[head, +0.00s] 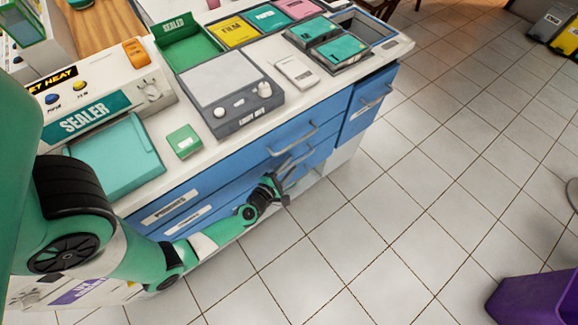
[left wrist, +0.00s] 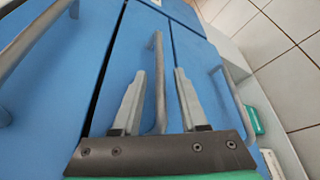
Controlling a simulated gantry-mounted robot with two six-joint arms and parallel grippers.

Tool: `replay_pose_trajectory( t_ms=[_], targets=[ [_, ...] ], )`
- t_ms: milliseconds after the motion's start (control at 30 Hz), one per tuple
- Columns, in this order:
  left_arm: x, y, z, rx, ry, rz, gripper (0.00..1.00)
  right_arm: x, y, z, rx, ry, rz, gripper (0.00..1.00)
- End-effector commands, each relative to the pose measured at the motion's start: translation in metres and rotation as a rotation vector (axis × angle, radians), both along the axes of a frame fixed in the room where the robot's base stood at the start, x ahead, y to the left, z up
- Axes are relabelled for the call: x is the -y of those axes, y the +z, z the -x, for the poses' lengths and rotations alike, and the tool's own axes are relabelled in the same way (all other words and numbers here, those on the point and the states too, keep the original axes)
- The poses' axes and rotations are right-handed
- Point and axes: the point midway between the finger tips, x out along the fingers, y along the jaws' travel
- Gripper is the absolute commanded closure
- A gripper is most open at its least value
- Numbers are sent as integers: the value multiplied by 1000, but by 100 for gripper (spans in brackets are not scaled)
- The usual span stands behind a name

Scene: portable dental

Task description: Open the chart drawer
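A blue cabinet front (head: 232,168) with stacked drawers and metal bar handles stands under a white counter. The upper drawer handle (head: 294,140) and a lower drawer handle (head: 300,158) show in the head view. Two drawer labels (head: 170,208) are at the left; I cannot read one as "chart". My left gripper (head: 284,184) is at the lower handle. In the left wrist view, its fingers (left wrist: 160,74) are open on either side of a middle handle (left wrist: 158,52), with gaps visible. The drawers look closed. My right gripper is out of view.
Another handle lies left (left wrist: 40,40) and another right (left wrist: 232,95) of the fingers in the left wrist view. The counter holds a sealer (head: 100,100), a grey device (head: 222,90) and trays. The tiled floor (head: 400,210) in front is clear. A purple bin (head: 535,300) stands lower right.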

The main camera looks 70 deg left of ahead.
Motion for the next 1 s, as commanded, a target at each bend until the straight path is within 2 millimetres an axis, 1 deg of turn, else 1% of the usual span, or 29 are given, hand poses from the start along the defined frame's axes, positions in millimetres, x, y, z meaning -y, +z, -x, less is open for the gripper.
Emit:
replay_pose_trajectory(
  t_ms=[33,167,200,233,1000],
  targets=[
    [0,0,0,0,0,0,68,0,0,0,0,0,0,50],
    [0,0,0,0,0,0,91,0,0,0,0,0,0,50],
    [0,0,0,0,0,0,99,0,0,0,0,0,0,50],
    [0,0,0,0,0,0,100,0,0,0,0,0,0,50],
    [0,0,0,0,0,0,100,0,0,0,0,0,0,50]
  ],
)
